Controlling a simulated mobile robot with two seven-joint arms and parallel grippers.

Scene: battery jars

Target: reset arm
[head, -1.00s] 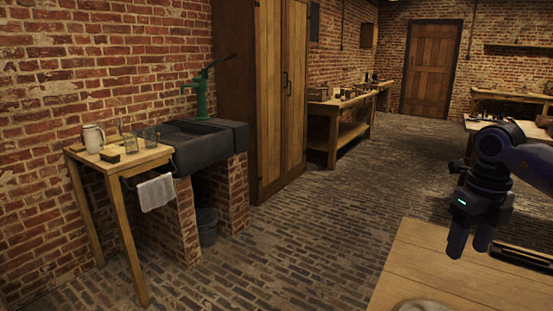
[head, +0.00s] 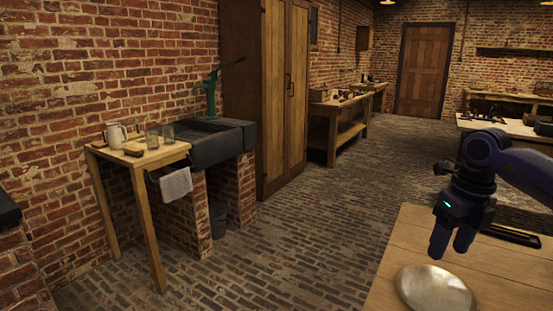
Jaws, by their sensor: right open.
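My right gripper (head: 451,246) hangs at the right of the head view, fingers pointing down. It is open and empty, with a small gap between the fingers. It is in front of a wooden table (head: 410,245) at the lower right. A round, shiny metal dish or lid (head: 435,290) lies on this table, below the gripper in the picture and apart from it. My left gripper does not show.
A dark flat object (head: 512,235) lies on the near table behind the gripper. At left stand a small side table (head: 150,158) with a mug and glasses, a stone sink (head: 222,143) and a tall cabinet (head: 272,100). Workbenches line the back. The brick floor (head: 290,240) between is open.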

